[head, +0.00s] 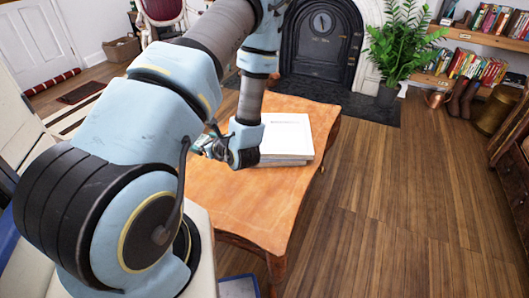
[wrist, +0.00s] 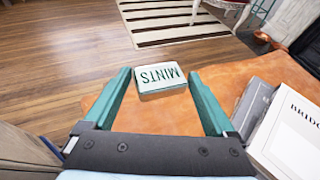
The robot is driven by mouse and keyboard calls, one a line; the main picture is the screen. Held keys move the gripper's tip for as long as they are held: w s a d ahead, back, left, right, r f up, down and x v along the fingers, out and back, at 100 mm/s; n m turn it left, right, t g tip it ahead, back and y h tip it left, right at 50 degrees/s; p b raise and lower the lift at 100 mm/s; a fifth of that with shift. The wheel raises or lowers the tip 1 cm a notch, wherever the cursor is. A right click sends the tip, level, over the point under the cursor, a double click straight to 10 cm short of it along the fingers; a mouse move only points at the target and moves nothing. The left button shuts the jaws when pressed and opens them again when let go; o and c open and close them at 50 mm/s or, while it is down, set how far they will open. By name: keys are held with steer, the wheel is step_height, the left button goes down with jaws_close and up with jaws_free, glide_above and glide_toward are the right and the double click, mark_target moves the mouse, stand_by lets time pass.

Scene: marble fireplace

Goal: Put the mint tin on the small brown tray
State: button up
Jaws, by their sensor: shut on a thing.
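The mint tin (wrist: 161,79), pale with a dark green "MINTS" label, is between the fingertips of my gripper (wrist: 160,76) in the wrist view. My gripper is shut on the tin, with one teal finger at each side. In the head view, my gripper (head: 210,146) is at the left side of the orange wooden table, beside a stack of white books; the tin is not clear there. I cannot make out the small brown tray in either view.
The white book stack (head: 286,138) is on the table, close right of my gripper; it also shows in the wrist view (wrist: 292,132). The wooden table (head: 250,207) has bare surface in front. A potted plant (head: 394,50) and fireplace (head: 320,40) stand beyond.

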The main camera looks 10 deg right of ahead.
steer(key=d+f+b, duration=0.5)
steer(key=d+b, duration=0.2)
steer(key=b, duration=0.7)
glide_above(253, 180)
step_height(253, 180, down, 2)
steer(key=f, duration=0.1)
step_height(253, 180, down, 9)
steer(key=shift+r+b, duration=0.1)
steer(key=shift+b, duration=0.65)
steer(key=o, duration=0.9)
steer(key=shift+f, duration=0.2)
steer(key=shift+o, duration=0.6)
steer(key=shift+r, duration=0.15)
